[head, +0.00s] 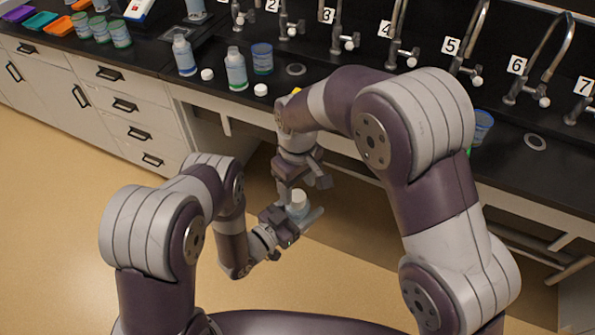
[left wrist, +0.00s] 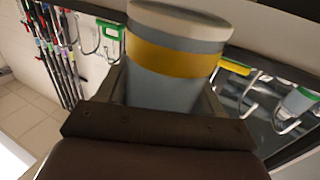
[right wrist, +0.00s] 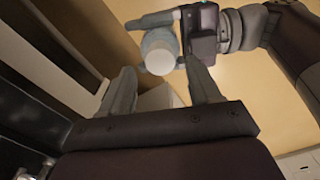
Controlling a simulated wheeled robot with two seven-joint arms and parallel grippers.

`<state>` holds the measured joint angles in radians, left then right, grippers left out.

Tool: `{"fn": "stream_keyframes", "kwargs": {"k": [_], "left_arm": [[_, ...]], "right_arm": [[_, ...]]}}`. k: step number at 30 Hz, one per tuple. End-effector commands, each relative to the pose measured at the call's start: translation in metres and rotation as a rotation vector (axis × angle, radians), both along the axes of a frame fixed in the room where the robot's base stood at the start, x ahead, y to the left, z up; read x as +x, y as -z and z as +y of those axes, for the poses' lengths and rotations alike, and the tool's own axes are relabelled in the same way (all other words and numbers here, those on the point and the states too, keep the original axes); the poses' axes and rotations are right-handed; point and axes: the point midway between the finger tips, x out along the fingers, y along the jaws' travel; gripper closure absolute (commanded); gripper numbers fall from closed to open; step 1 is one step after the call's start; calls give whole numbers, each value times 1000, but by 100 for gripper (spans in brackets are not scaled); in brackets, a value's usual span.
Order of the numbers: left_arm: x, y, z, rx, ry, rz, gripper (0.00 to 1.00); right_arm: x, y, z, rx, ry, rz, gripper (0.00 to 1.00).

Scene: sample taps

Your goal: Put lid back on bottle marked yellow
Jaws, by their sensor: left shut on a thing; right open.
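My left gripper (head: 300,213) is shut on the yellow-marked bottle (left wrist: 175,85), which is grey-blue with a yellow band. It holds the bottle off the counter, in front of it. A cream-white lid (left wrist: 180,20) appears to sit on the bottle's top; its round white top also shows in the right wrist view (right wrist: 160,62). I cannot tell how tightly it is seated. My right gripper (right wrist: 160,82) is open, with nothing between its fingers. It is close above the bottle, with the lid just beyond its fingertips.
On the black counter (head: 215,98) stand a blue-marked bottle (head: 184,55) and a green-marked bottle (head: 236,70). Two loose white lids (head: 207,74) (head: 260,89) lie beside them. A beaker (head: 262,58) stands near. Numbered taps line the back. My right arm hides part of the counter.

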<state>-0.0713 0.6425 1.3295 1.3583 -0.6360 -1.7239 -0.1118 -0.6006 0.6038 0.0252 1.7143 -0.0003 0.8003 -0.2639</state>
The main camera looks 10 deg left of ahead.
Motion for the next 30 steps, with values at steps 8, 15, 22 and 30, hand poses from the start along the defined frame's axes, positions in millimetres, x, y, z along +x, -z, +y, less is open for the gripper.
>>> {"fn": "stream_keyframes", "kwargs": {"k": [8, 15, 22, 30], "left_arm": [[0, -1, 0, -1, 0, -1, 100], [0, 0, 0, -1, 0, -1, 100], [0, 0, 0, -1, 0, -1, 100], [0, 0, 0, -1, 0, -1, 100]], "right_arm": [[0, 27, 0, 0, 0, 0, 38], [0, 29, 0, 1, 1, -1, 38], [0, 29, 0, 1, 1, -1, 93], [0, 29, 0, 0, 14, -1, 98]]}}
